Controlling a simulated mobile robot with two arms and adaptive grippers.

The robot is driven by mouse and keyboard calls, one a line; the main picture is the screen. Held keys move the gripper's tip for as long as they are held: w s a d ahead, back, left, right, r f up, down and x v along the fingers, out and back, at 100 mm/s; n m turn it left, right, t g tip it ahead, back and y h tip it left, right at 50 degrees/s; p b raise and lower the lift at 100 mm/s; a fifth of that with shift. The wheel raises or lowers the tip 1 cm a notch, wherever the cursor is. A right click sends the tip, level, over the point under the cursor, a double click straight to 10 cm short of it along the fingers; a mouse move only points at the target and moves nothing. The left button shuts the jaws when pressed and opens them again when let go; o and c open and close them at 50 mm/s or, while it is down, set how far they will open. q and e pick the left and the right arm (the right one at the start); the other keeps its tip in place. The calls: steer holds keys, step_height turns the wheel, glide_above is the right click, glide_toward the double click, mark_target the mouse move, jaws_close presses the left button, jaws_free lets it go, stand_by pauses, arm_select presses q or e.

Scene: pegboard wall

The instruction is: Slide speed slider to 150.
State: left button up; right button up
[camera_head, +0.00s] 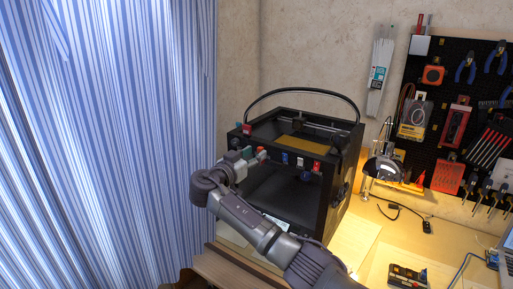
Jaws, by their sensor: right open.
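A black box-shaped 3D printer (333,190) stands on the bench, with an open top and a curved black tube above it. Along its upper front edge are small coloured controls: a blue one (284,158), a white one (300,162) and a red one (316,166). I cannot tell which is the speed slider, and no scale or number is readable. My right gripper (248,158) is open at the printer's upper front left corner, close to small green and red parts there. Whether it touches them is unclear. My left gripper is not in view.
A desk lamp (384,168) stands right of the printer. A black pegboard (440,75) with tools hangs at the right. A small device (408,277) and cables lie on the bench. A blue striped curtain (110,140) fills the left. Paper (355,238) lies right of my arm.

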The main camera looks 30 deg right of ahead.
steer(key=shift+x, duration=0.95)
jaws_close()
